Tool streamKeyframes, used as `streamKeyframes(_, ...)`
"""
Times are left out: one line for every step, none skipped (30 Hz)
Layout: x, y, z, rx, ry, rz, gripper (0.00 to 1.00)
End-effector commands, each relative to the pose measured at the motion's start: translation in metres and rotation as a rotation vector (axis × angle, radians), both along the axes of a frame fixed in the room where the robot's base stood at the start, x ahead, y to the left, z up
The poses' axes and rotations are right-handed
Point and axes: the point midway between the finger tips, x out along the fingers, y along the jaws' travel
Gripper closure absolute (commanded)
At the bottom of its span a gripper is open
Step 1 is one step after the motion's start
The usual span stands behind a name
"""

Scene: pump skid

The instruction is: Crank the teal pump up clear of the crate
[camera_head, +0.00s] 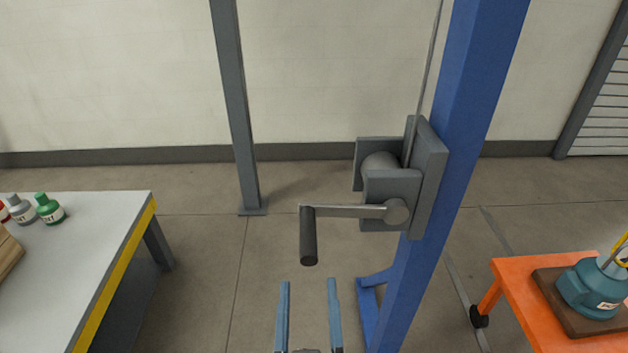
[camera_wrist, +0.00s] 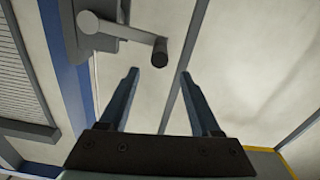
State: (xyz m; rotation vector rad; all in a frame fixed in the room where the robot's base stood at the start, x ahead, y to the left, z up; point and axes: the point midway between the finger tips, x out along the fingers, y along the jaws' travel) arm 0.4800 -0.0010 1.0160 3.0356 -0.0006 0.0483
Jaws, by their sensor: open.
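The teal pump (camera_head: 594,290) is at the right edge of the head view, partly cut off, with a yellow piece above it. It sits on a flat brown base (camera_head: 556,310); no crate walls can be made out. A grey hand winch (camera_head: 392,186) is mounted on the blue post, its crank arm (camera_head: 350,211) pointing left. The dark crank grip (camera_head: 308,238) hangs from the arm's end and also shows in the wrist view (camera_wrist: 160,51). My gripper (camera_head: 309,282) is open and empty below the grip in the head view; in the wrist view (camera_wrist: 159,72) the grip appears just beyond the fingertips, between them.
The blue post (camera_head: 468,90) rises right of the winch, with a cable (camera_head: 432,60) running upward. An orange table (camera_head: 520,300) carries the pump. A workbench (camera_head: 90,240) with bottles (camera_head: 48,208) stands left. A grey post (camera_head: 233,100) stands behind; the floor between is clear.

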Motion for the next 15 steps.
streamKeyframes(-0.004, 0.000, 0.004, -0.001, 0.017, -0.001, 0.36)
streamKeyframes(-0.006, 0.000, 0.003, -0.001, 0.022, 0.000, 0.36)
streamKeyframes(-0.007, 0.000, 0.001, -0.002, 0.028, -0.001, 0.36)
streamKeyframes(-0.008, 0.000, 0.000, -0.002, 0.031, -0.001, 0.36)
streamKeyframes(-0.008, 0.000, -0.001, -0.003, 0.033, -0.002, 0.36)
streamKeyframes(-0.007, 0.000, -0.002, -0.003, 0.034, -0.002, 0.36)
streamKeyframes(-0.006, 0.000, -0.002, -0.003, 0.034, -0.002, 0.36)
streamKeyframes(-0.004, 0.000, -0.002, -0.003, 0.033, -0.002, 0.36)
streamKeyframes(-0.001, 0.000, -0.003, -0.003, 0.032, -0.001, 0.36)
streamKeyframes(0.002, 0.000, -0.003, -0.003, 0.032, -0.001, 0.36)
streamKeyframes(0.005, 0.000, -0.002, -0.003, 0.031, -0.001, 0.36)
streamKeyframes(0.011, 0.000, -0.002, -0.003, 0.031, -0.001, 0.36)
streamKeyframes(0.015, 0.000, -0.002, -0.003, 0.031, -0.001, 0.36)
streamKeyframes(0.020, 0.000, -0.001, -0.003, 0.031, -0.002, 0.36)
streamKeyframes(0.027, 0.000, -0.002, -0.003, 0.031, -0.002, 0.36)
